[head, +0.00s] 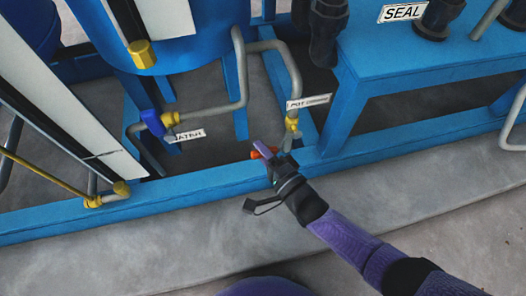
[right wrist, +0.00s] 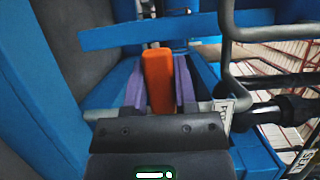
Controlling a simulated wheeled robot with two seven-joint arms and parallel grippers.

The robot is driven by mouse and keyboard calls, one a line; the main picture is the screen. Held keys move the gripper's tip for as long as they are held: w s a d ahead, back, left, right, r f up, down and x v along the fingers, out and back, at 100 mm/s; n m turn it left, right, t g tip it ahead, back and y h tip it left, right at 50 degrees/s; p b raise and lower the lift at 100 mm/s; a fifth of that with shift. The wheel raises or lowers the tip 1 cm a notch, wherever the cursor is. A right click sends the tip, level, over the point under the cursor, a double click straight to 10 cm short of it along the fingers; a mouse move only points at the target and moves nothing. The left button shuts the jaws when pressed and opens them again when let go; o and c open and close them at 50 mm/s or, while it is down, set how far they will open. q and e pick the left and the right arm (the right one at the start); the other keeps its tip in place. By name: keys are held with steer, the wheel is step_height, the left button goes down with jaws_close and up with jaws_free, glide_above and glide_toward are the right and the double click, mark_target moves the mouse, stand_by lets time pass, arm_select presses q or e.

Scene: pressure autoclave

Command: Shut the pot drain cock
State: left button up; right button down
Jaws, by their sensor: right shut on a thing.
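The pot drain cock is a yellow valve body (head: 291,124) on a grey pipe, below a white label that reads roughly "POT DRAIN". Its orange lever (head: 255,154) shows only in small bits in the head view, mostly hidden by my right gripper (head: 264,153). In the right wrist view the orange lever (right wrist: 158,82) stands between the two purple fingers of my right gripper (right wrist: 160,85), which is shut on it. The joint between lever and valve body is hard to make out. My left gripper is not in view.
A blue lever (head: 153,123) on a yellow valve by the "WATER" label (head: 187,135) is to the left. Grey pipes (head: 240,70) run above the cock. A blue frame rail (head: 200,188) runs below my gripper. Open floor (head: 180,245) lies in front.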

steer(key=shift+r, duration=0.1)
stand_by(0.3)
steer(key=shift+c, duration=2)
jaws_free()
steer(key=shift+s+d, duration=0.15)
steer(key=shift+d, duration=0.05)
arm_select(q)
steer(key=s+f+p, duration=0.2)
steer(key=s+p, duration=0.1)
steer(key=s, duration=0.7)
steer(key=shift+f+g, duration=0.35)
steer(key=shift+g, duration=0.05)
arm_select(e)
steer(key=v, duration=0.9)
steer(key=shift+s, duration=0.2)
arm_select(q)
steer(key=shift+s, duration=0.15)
arm_select(e)
steer(key=shift+d, duration=0.1)
